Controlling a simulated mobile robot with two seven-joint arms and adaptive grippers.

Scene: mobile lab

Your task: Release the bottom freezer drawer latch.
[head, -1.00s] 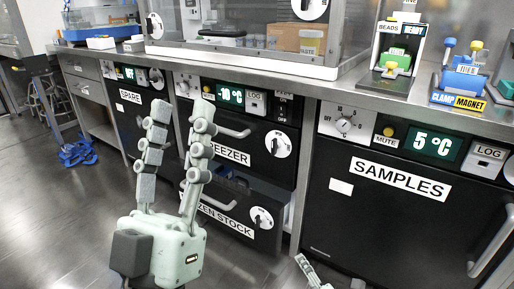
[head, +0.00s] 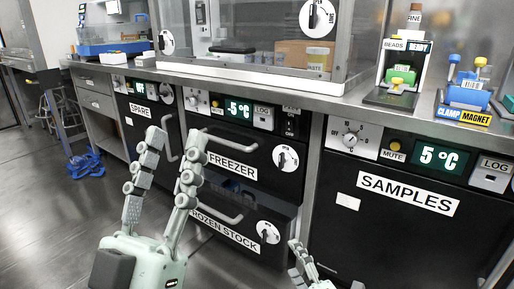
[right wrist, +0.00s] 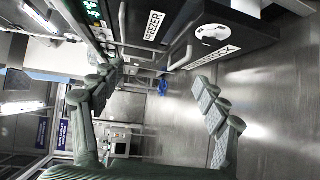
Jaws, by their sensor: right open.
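The freezer's bottom drawer (head: 235,250), labelled FROZEN STOCK, is below the drawer labelled FREEZER (head: 246,163). Its latch (head: 268,232) is a white round dial with a dark handle, at the right of its front. A bar handle (head: 218,214) is to the left of the latch. My left gripper (head: 172,142) is open and empty, in front of the freezer's left part, and covers some of it. My right gripper (head: 302,258) shows only partly at the bottom, right of the latch. In the right wrist view it is open and empty (right wrist: 155,85), apart from the drawer fronts.
The SAMPLES fridge (head: 400,200) stands to the right and the SPARE unit (head: 145,125) to the left. The counter (head: 330,95) above holds a glass enclosure and a bead stand (head: 404,72). A blue tangle (head: 84,164) lies on the floor at left. The floor in front is clear.

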